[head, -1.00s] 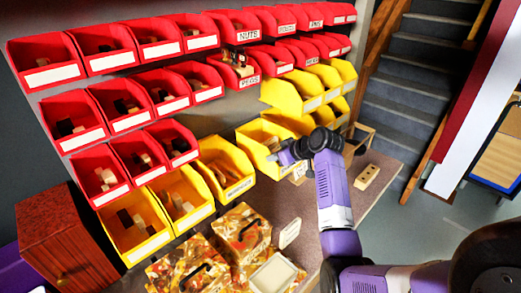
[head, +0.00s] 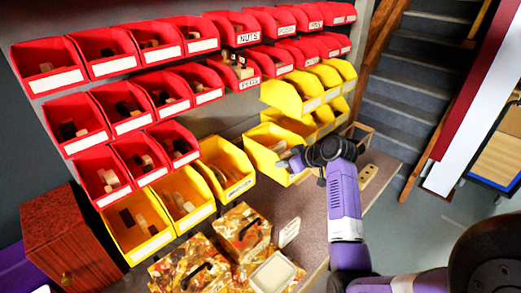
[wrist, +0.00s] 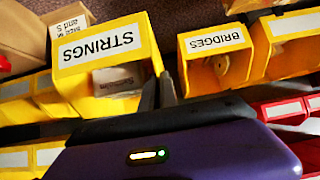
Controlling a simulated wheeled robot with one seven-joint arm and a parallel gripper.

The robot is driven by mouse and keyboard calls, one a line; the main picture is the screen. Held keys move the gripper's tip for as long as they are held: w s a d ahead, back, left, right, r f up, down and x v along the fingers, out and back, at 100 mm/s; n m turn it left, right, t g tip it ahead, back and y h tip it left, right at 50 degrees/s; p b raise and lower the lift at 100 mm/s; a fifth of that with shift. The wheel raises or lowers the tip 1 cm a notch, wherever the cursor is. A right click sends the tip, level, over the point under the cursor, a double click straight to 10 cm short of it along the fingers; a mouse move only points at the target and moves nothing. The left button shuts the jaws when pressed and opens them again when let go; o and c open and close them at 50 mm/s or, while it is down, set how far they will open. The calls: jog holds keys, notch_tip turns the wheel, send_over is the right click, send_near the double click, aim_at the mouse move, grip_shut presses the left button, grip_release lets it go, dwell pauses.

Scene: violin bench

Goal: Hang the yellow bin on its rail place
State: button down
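The yellow bin (head: 270,153) shows in the middle of the head view, in front of the bin rack. In the wrist view a large yellow bin labelled STRINGS (wrist: 100,46) is close and tilted, with a pale labelled item inside. My gripper (head: 289,163) is at its right side in the head view. In the wrist view the dark fingers of my gripper (wrist: 158,92) stand close together on either side of the bin's right wall edge and look closed on it. The rail behind the bin is hidden.
A grey panel (head: 225,120) is bare left of the bin. A yellow bin (head: 226,168) hangs at left, more yellow bins (head: 300,95) at right, and rows of red bins above.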

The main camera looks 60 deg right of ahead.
jog(key=shift+s+a+r+p, duration=0.1)
jog(key=shift+s+a+p, duration=0.2)
jog(key=shift+s, duration=0.7)
jog(key=shift+s+a+f+p, duration=0.1)
jog(key=shift+s+a+p, duration=0.25)
jog(key=shift+s, duration=0.65)
jog(key=shift+s+a+r+p, duration=0.1)
jog(key=shift+s+a+p, duration=0.2)
jog(key=shift+s, duration=0.7)
jog(key=shift+w+d+b, duration=0.2)
jog(key=shift+w+b, duration=0.05)
jog(key=shift+w, duration=0.4)
jog(key=shift+w+d+b, duration=0.2)
jog(key=shift+w+d, duration=0.05)
jog(key=shift+w, duration=0.35)
jog(key=shift+w+d+b, duration=0.2)
jog(key=shift+w+b, duration=0.05)
jog(key=shift+w, duration=0.4)
jog(key=shift+w+d, duration=0.15)
jog(key=shift+w, duration=0.35)
